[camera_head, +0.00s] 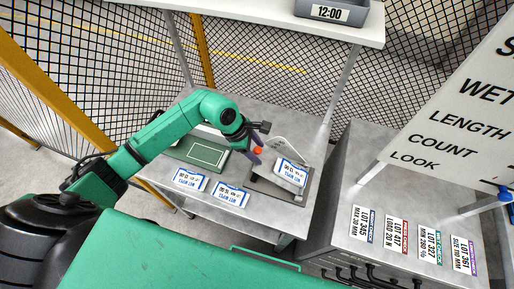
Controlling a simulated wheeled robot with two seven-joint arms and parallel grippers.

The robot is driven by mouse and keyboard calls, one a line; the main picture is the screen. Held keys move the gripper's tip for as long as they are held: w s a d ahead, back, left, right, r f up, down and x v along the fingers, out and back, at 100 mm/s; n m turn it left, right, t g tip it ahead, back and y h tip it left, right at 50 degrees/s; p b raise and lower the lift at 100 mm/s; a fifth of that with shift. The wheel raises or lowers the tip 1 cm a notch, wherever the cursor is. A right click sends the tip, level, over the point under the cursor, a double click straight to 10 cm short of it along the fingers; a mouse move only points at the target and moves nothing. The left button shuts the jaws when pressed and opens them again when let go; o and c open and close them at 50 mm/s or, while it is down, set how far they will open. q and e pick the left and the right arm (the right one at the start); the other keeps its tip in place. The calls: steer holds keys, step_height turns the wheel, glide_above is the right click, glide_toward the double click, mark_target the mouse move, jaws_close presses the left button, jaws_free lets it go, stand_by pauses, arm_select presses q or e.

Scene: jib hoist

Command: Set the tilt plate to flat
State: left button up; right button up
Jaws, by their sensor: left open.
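The tilt plate (285,147) is a pale grey plate that looks tilted up on a dark base (272,190) on the steel table. A white and blue label card (291,173) shows at its front. My left gripper (254,158) is open at the left side of the plate, its purple fingers close to an orange-red knob (258,150). I cannot tell whether the fingers touch the knob or the plate. My wrist hides part of the area behind. My right gripper is not in view.
Two label cards (188,179) (231,195) lie on the table's front, and a green mat (204,153) lies left of the plate. A steel cabinet (345,225) with several lot cards stands right. A shelf (270,14) holds a grey bin (331,12) above.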

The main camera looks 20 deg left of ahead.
arm_select(q)
jaws_close()
steer(key=shift+w, duration=0.1)
steer(key=shift+r, duration=0.1)
stand_by(1.1)
